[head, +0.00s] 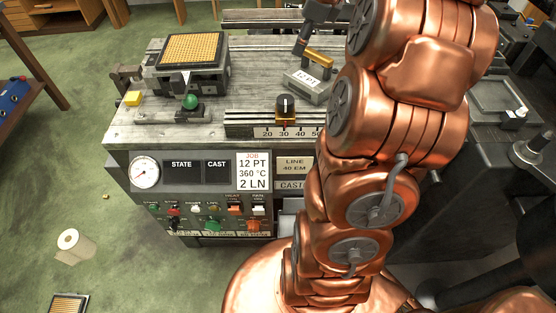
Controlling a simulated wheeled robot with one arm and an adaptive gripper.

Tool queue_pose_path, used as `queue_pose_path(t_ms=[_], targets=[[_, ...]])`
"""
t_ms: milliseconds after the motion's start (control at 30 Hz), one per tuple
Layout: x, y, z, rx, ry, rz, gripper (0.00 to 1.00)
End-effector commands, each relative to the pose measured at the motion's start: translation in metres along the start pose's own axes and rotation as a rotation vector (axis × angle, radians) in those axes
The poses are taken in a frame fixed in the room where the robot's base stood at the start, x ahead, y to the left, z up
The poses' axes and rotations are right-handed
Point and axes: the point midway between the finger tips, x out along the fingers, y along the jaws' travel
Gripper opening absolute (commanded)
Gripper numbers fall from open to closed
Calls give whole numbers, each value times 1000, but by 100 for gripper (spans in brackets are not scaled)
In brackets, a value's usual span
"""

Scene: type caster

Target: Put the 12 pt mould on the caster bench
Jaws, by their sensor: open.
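The 12 pt mould (304,87) is a grey block with a white "12 PT" label. A brass-coloured bar (319,60) shows just behind it. The mould appears to rest on the grey top of the caster bench (135,124), right of centre. My gripper (309,43) is open, with dark fingers just above and behind the mould, near the brass bar. I see no grip on the mould. My copper arm hides part of the gripper and the bench's right side.
A gold grid plate (193,49) sits on a block at the bench's back left. A paper roll (76,246) lies on the floor.

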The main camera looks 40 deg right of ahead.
Motion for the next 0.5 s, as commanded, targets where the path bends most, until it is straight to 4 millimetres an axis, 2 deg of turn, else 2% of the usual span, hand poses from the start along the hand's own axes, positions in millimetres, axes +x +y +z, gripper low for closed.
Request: queue_pose_path(t_ms=[33, 100, 200, 333, 500], targets=[[5, 28, 16, -143, 12, 29, 51], [11, 65, 30, -349, 27, 68, 51], [20, 117, 42, -642, 46, 128, 51], [30, 183, 45, -1016, 59, 212, 51], [40, 262, 27, -1493, 59, 329, 51]])
